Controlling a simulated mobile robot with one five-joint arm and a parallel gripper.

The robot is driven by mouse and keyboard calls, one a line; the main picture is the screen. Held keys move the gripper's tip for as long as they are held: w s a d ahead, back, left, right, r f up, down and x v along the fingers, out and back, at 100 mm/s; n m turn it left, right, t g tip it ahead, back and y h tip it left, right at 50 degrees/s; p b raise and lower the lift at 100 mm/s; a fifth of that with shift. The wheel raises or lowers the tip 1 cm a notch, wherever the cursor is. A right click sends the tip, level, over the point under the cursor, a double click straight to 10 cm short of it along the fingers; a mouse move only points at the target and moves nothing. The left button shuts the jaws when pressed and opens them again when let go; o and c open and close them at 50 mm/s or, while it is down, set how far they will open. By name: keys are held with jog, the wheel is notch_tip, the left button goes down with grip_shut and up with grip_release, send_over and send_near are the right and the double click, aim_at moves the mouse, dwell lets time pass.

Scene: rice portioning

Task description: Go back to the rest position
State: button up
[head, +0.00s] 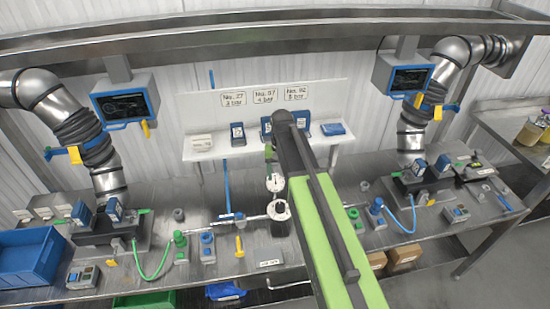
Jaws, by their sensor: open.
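My green and dark arm rises from the bottom right and ends in a dark joint in front of the shelf. I cannot make out my gripper or its jaws; they do not show apart from the arm. A white-faced gauge (275,183) stands just left of the arm. A second round dial (279,210) sits below it on the pipe line, close to the arm's left edge. The arm hides part of the bench and pipe behind it.
A steel bench (335,245) runs across the view. A green valve (180,238), blue valve (207,240) and yellow handle (239,245) stand left of the arm. A blue crate (30,255) is at far left. A white shelf (222,150) and overhead metal ducts (55,95) are behind.

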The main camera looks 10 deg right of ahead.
jog(key=f+b, duration=0.2)
jog(key=s+f+b, duration=0.1)
jog(key=f+b, duration=0.1)
jog(key=f, duration=0.1)
jog(key=f+b, duration=0.3)
jog(key=shift+s, duration=0.35)
jog(key=s+f+b, duration=0.2)
jog(key=f+b, duration=0.1)
jog(key=s+f+b, duration=0.1)
jog(key=shift+d+f, duration=0.1)
jog(key=shift+f, duration=0.2)
jog(key=s+f+n+b, duration=0.2)
jog(key=s+f+b, duration=0.2)
jog(key=s, duration=0.5)
jog(key=shift+s+f+b, duration=0.2)
jog(key=shift+f+b, duration=0.1)
jog(key=shift+b, duration=0.3)
